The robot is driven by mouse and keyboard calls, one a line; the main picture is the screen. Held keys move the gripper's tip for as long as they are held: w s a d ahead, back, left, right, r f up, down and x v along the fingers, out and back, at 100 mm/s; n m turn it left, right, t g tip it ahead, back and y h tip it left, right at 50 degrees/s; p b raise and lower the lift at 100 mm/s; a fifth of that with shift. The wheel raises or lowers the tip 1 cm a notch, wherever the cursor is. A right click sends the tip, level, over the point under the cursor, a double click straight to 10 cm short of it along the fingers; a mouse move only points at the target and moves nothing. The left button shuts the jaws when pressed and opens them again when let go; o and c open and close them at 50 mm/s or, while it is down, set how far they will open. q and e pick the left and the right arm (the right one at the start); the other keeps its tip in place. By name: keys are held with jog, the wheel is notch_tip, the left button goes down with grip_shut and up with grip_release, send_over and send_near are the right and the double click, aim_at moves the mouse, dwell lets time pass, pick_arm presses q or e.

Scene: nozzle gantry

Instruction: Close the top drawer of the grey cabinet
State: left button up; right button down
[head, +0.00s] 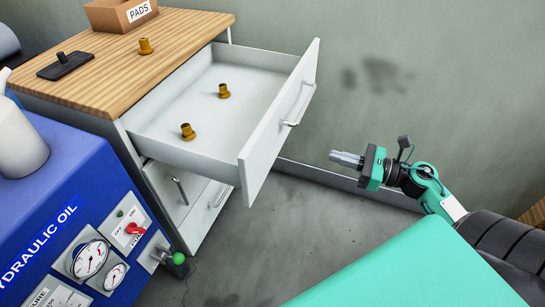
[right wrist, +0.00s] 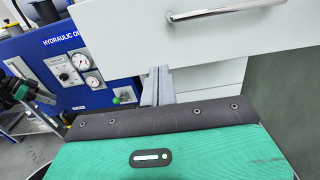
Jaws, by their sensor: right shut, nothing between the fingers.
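The grey cabinet (head: 145,150) has a wooden top. Its top drawer (head: 258,140) is pulled far out, and its white front with a bar handle (head: 299,104) faces right. Two brass nozzles, one (head: 223,91) farther back and one (head: 187,132) nearer, stand inside the drawer. My right gripper (head: 345,158) is shut and empty, to the right of the drawer front and apart from it. In the right wrist view its grey fingers (right wrist: 157,86) appear below the drawer front (right wrist: 200,40). A dark and teal part of my left arm shows at that view's left edge; its jaws cannot be made out.
The lower drawers (head: 190,200) look closed. A blue hydraulic oil unit (head: 60,205) with gauges and a green-knobbed lever stands to the left, close to the cabinet. A pads box (head: 122,12), a nozzle and a dark block lie on the top. Floor right of the cabinet is clear.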

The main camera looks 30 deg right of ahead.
jog(key=p, duration=0.2)
send_near(275, 140)
jog(key=x, duration=0.5)
jog(key=shift+r, duration=0.15)
pick_arm(q)
jog(key=shift+g+y, duration=0.6)
jog(key=shift+g, duration=0.3)
jog(key=shift+s+a+r, duration=0.4)
jog(key=shift+s+a, duration=0.3)
jog(key=shift+a, duration=0.1)
jog(key=shift+s+a+r, duration=0.4)
jog(key=shift+s+a, duration=0.25)
jog(key=shift+a, duration=0.1)
pick_arm(e)
jog(key=shift+x, duration=0.95)
jog(key=shift+a, duration=0.1)
